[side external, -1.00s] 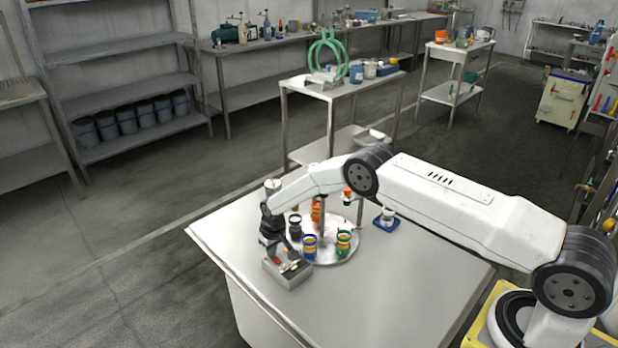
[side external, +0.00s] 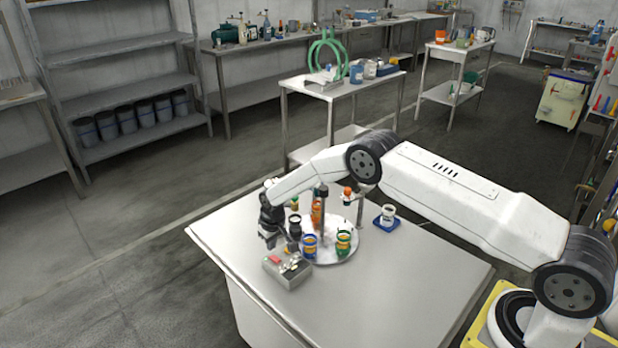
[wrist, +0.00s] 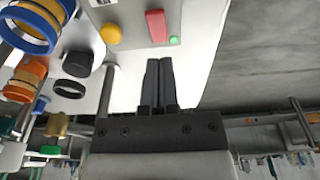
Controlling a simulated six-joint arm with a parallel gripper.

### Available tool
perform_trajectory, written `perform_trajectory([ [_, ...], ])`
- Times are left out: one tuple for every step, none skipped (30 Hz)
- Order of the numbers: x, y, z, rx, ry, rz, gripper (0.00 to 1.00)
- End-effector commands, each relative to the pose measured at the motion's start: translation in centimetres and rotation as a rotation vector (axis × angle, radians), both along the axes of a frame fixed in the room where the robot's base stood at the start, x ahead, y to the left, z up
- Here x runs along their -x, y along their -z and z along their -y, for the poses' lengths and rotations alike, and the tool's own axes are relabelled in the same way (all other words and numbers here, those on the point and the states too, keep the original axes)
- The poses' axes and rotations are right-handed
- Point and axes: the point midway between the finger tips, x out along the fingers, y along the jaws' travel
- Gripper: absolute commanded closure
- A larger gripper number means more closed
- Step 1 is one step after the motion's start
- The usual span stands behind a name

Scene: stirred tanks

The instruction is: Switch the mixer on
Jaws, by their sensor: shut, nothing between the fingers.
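The mixer's grey control box (side external: 288,274) stands on the table at the front left of the round plate. In the wrist view its top carries a red rocker switch (wrist: 156,26), a small bright green lamp (wrist: 174,40) beside it and a yellow knob (wrist: 110,34). I cannot tell which way the rocker is tipped. My gripper (side external: 270,243) is shut and empty, pointing down above and just behind the box, apart from it. In the wrist view its closed fingertips (wrist: 160,63) lie below the red switch.
The round plate (side external: 340,253) holds several small vessels, among them a blue one (side external: 310,250), a green one (side external: 343,247) and a black one (side external: 294,230), close right of my gripper. A white cup (side external: 388,211) stands on a blue pad. The table's front right is clear.

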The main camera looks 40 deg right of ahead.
Motion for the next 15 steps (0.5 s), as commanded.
perform_trajectory([
  [0.0,-0.4,0.0,0.0,0.0,0.001,1.0],
  [0.0,-0.6,0.0,0.0,0.0,0.001,1.0],
  [-0.1,-0.8,0.0,0.0,0.0,0.001,1.0],
  [0.0,-1.0,0.0,0.0,0.0,0.001,1.0],
  [0.0,-1.1,0.0,0.0,0.0,0.001,1.0],
  [0.0,-1.3,0.0,0.0,0.0,0.001,1.0],
  [0.0,-1.5,0.0,0.0,0.0,0.001,1.0],
  [0.0,-1.7,0.0,0.0,0.0,0.001,1.0],
  [0.0,-1.9,0.0,0.0,0.0,0.001,1.0],
  [0.0,-2.1,0.0,0.0,0.0,0.0,1.0],
  [0.0,-2.2,0.0,0.0,0.0,0.0,1.0],
  [0.0,-2.5,0.0,0.0,0.0,0.0,1.0],
  [0.0,-2.6,0.0,0.0,0.0,0.001,1.0],
  [-0.1,-2.8,0.0,0.0,0.0,0.001,1.0],
  [0.0,-3.1,0.0,0.0,0.0,0.001,1.0],
])
